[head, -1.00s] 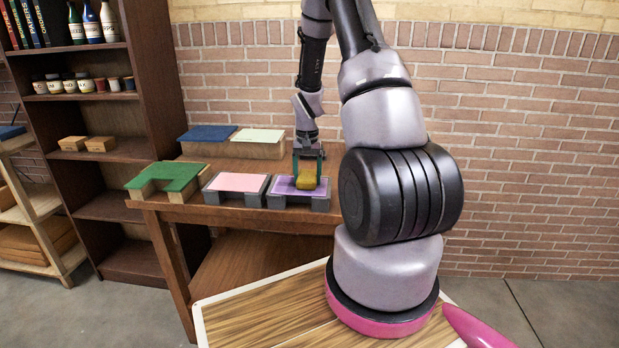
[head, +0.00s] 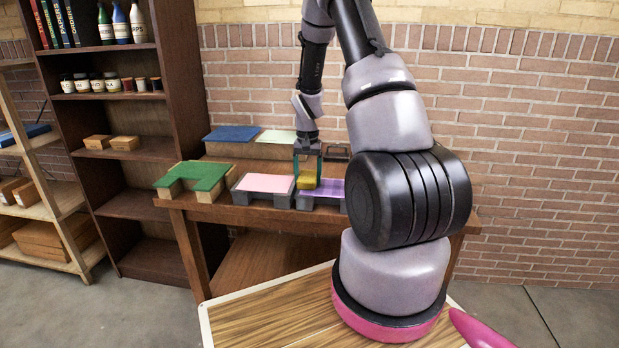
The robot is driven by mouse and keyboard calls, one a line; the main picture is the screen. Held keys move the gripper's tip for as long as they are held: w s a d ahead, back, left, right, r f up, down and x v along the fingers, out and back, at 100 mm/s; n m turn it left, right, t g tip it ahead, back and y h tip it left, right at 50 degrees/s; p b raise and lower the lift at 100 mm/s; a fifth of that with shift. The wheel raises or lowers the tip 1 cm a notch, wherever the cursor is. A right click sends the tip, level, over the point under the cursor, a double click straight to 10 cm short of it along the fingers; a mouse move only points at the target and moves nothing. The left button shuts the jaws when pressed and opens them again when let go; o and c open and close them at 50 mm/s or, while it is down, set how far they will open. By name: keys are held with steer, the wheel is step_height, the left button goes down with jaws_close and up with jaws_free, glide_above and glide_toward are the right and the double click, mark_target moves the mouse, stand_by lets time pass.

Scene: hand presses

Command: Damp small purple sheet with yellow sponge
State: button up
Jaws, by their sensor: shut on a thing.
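The small purple sheet (head: 331,192) lies flat on grey blocks at the right of the table, its right part hidden behind my arm. The yellow sponge (head: 307,183) is at the left end of this sheet, near the gap to the pink sheet. My gripper (head: 308,177) points down from above with its green fingers shut on the sponge. I cannot tell whether the sponge touches the purple sheet or hangs just above it.
A pink sheet (head: 264,183) on grey blocks stands just left of the purple one. A green sheet (head: 192,177) is further left. Blue (head: 232,133) and pale green (head: 277,137) sheets lie on a raised shelf behind. A dark object (head: 336,152) stands right of them.

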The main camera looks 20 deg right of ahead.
steer(key=shift+w+a+r, duration=0.15)
steer(key=shift+w+a, duration=0.05)
steer(key=shift+a, duration=0.05)
step_height(320, 180, up, 3)
steer(key=shift+s+d+f, duration=0.1)
steer(key=shift+s, duration=0.05)
steer(key=shift+r, duration=2.55)
